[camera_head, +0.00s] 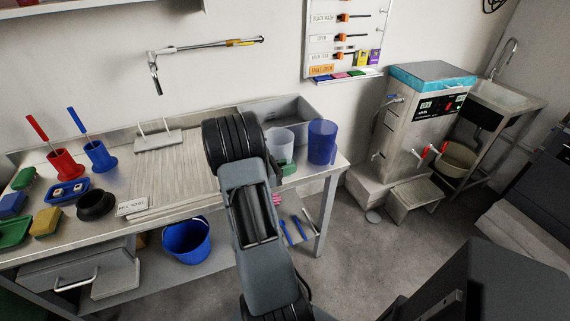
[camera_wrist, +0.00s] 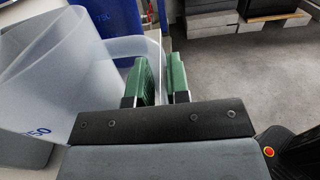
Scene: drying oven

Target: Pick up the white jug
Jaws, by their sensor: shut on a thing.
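The white jug (camera_head: 279,144) is translucent and stands near the right end of the metal bench, partly hidden behind my arm. In the wrist view the white jug (camera_wrist: 58,75) fills the left side, with blue marks on its wall. My gripper (camera_wrist: 161,80) has two green fingers, one each side of a pale part at the jug's right side, seemingly its handle. The fingers are shut on it. In the head view only a bit of green of my gripper (camera_head: 288,169) shows below the jug. I cannot tell whether the jug touches the bench.
A blue jug (camera_head: 322,142) stands close to the right of the white jug; it also shows in the wrist view (camera_wrist: 112,14). A grey sink basin (camera_head: 288,112) lies behind. A blue bucket (camera_head: 187,240) sits on the lower shelf. The floor (camera_head: 365,250) right of the bench is mostly clear.

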